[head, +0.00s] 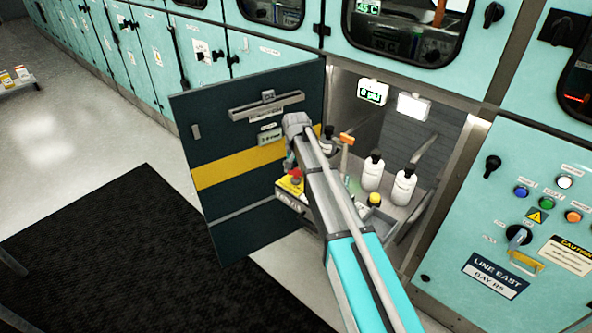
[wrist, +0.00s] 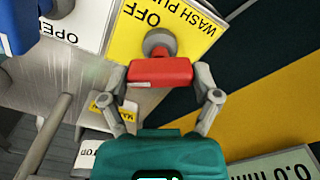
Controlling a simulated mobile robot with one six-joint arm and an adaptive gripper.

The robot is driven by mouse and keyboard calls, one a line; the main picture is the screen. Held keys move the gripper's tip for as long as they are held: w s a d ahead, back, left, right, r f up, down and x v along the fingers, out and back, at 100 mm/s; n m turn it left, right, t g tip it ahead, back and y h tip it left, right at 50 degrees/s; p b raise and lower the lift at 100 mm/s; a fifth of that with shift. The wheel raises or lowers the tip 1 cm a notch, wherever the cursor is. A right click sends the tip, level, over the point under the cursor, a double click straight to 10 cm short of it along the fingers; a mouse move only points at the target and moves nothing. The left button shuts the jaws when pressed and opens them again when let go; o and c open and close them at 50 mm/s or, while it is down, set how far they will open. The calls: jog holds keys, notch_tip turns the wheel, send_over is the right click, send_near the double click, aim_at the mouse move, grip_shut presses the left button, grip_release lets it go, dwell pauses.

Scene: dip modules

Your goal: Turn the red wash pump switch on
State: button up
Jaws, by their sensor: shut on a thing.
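The red wash pump switch (wrist: 160,72) is a red handle on a round grey shaft, in front of a yellow plate (wrist: 190,38) reading "WASH PU…" and "OFF", upside down in the wrist view. My gripper (wrist: 161,80) is shut on the red handle, one grey finger at each end of it. In the head view the red switch (head: 296,173) shows small beside my arm, above its yellow plate (head: 289,186). My gripper is mostly hidden behind my arm there. The handle lies crosswise in the wrist view.
An open dark door (head: 255,215) with a yellow stripe stands left of the switch. White bottles (head: 403,188) and an orange-topped handle (head: 347,139) stand inside the cabinet on the right. A blue part (wrist: 18,28) beside an "OPEN" label is near the switch.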

jog(key=n, duration=0.5)
jog(key=shift+s+n, duration=0.1)
jog(key=shift+n, duration=0.2)
jog(key=n, duration=0.6)
dwell(0.4)
jog(key=o, duration=1)
jog(key=shift+c, duration=0.2)
jog(key=shift+m, duration=0.4)
